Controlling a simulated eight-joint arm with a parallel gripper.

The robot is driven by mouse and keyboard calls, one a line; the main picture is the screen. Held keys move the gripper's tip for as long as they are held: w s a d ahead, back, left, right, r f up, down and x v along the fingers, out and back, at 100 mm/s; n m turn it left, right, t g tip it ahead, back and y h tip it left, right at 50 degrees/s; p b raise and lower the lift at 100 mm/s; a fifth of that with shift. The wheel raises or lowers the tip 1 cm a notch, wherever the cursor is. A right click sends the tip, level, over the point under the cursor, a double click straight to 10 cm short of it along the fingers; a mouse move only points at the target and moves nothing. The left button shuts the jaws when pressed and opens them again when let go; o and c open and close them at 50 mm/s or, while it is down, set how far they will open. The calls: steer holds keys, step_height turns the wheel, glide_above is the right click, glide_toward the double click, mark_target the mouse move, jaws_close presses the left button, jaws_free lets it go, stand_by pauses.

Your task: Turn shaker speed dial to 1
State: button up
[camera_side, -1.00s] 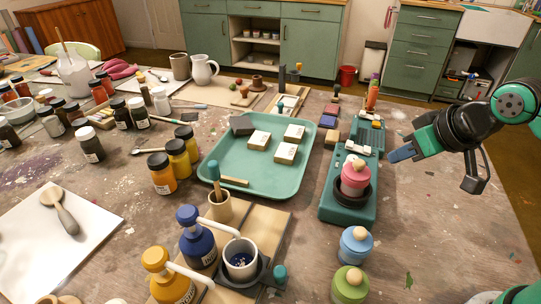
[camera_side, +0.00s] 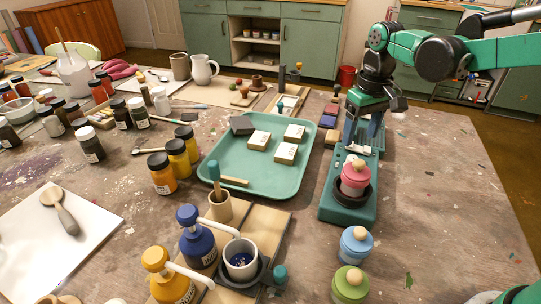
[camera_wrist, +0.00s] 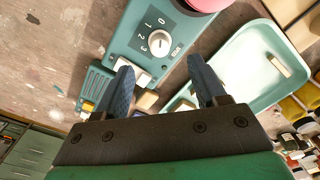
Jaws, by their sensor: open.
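The teal shaker (camera_side: 338,211) stands on the table right of the tray, with a pink-lidded jar (camera_side: 355,178) in its dark cup. In the wrist view the white speed dial (camera_wrist: 158,42) sits on the shaker's teal panel, with marks 0, 1, 2 and 3 beside it and SPEED lettering. I cannot tell for certain which mark its pointer faces. My gripper (camera_side: 363,133) is above the shaker's far part, pointing down. In the wrist view its two dark fingers (camera_wrist: 158,63) are apart and empty, with the dial ahead of and between the tips, not touching them.
White rocker switches (camera_wrist: 133,69) lie close to the left finger. The green tray (camera_side: 260,185) holding several pale blocks is left of the shaker. Blue (camera_side: 356,245) and green (camera_side: 350,285) jars stand in front of it. The table at right is clear.

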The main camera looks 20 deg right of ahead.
mark_target(353, 158)
steer(key=shift+w+f, duration=0.25)
steer(key=shift+f, duration=2.85)
jaws_close()
